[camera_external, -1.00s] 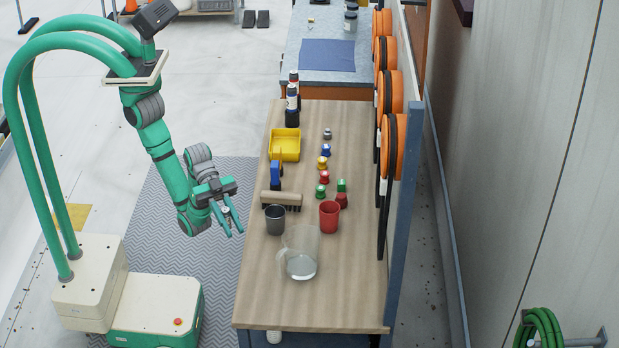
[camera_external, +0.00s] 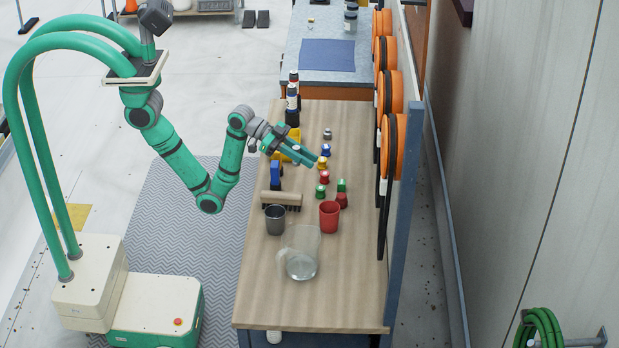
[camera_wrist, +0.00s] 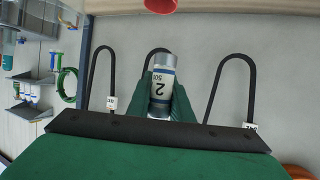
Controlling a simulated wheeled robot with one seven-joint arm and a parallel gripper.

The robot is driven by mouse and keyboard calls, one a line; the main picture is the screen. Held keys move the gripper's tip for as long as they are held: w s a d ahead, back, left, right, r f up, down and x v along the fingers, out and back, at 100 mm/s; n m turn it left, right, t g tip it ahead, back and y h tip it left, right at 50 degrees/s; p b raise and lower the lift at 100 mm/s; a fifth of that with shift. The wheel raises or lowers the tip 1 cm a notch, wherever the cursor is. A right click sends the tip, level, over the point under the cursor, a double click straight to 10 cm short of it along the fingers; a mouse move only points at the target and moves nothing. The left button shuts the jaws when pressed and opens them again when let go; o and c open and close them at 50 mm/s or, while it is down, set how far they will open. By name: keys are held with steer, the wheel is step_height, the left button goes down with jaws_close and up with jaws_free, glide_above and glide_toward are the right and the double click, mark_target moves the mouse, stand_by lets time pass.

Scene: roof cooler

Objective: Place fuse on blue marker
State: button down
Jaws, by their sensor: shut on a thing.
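The fuse (camera_wrist: 163,85) is a cylinder with a silver cap and a white label with blue bands, a large 2 and "50". My gripper (camera_wrist: 164,100) is shut on it in the wrist view, a green finger on each side. In the external view my gripper (camera_external: 308,160) hangs over the wooden table, partly covering the yellow bin; I cannot make out the fuse there. A small blue piece (camera_external: 325,149) stands just right of the fingertips. A flat blue mat (camera_external: 327,55) lies on the far bench.
Small yellow (camera_external: 321,163), red (camera_external: 324,177) and green (camera_external: 320,191) pieces stand near the gripper. Orange reels (camera_external: 394,146) line the right edge. The table's front is clear.

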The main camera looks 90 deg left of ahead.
steer(key=s+a+n+y, duration=0.2)
steer(key=a+n+y, duration=0.15)
steer(key=a, duration=1.35)
steer(key=s+a+n+y, duration=0.2)
steer(key=a+n+y, duration=0.15)
steer(key=a, duration=1.35)
glide_above(326, 150)
steer(key=s, duration=0.2)
step_height(326, 150, down, 9)
steer(key=shift+m+t, duration=0.4)
steer(key=shift+w+a+f, duration=0.4)
steer(key=shift+w+f, duration=0.5)
steer(key=shift+f, duration=0.6)
steer(key=shift+w+a+f, duration=0.45)
steer(key=shift+w+f, duration=0.5)
steer(key=shift+f, duration=0.55)
steer(key=shift+w+a+f, duration=0.4)
steer(key=shift+w+f, duration=0.5)
steer(key=shift+f, duration=0.6)
steer(key=shift+f, duration=0.2)
steer(key=c, duration=1.6)
jaws_free()
